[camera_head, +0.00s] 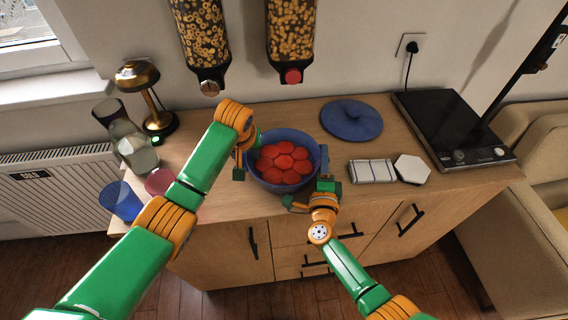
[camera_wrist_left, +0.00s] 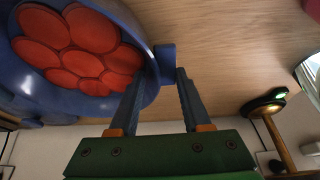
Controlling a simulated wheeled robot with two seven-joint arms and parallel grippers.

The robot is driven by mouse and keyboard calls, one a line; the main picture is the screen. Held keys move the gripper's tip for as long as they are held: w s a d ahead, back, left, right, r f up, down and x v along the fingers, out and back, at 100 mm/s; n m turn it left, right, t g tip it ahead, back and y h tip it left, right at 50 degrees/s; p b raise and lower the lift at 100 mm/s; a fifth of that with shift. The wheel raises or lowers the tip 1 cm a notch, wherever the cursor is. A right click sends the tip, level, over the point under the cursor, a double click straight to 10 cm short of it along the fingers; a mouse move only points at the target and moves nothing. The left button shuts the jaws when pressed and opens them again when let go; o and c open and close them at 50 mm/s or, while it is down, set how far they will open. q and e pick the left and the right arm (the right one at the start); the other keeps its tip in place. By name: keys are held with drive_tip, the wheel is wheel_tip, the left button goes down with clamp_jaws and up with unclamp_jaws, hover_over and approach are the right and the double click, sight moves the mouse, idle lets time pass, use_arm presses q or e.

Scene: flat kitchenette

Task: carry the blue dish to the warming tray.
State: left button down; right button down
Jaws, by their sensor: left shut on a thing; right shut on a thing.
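The blue dish (camera_head: 285,187), a round pot filled with red slices (camera_head: 284,162), is at the front middle of the counter. I cannot tell whether it touches the wood. My left gripper (camera_head: 241,163) is at its left side, and in the left wrist view its fingers (camera_wrist_left: 163,74) are shut around the dish's small blue handle (camera_wrist_left: 165,58). My right gripper (camera_head: 325,172) is shut on the dish's right side; its handle there is mostly hidden. The warming tray (camera_head: 445,122) is a flat black plate with knobs at the right end of the counter, its top empty.
A blue lid (camera_head: 351,120) lies behind and right of the dish. Glasses (camera_head: 133,148) and a brass lamp (camera_head: 146,95) stand left. Cereal dispensers (camera_head: 291,40) hang above.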

drive_tip(key=shift+s+f, duration=0.15)
drive_tip(key=shift+f, duration=0.2)
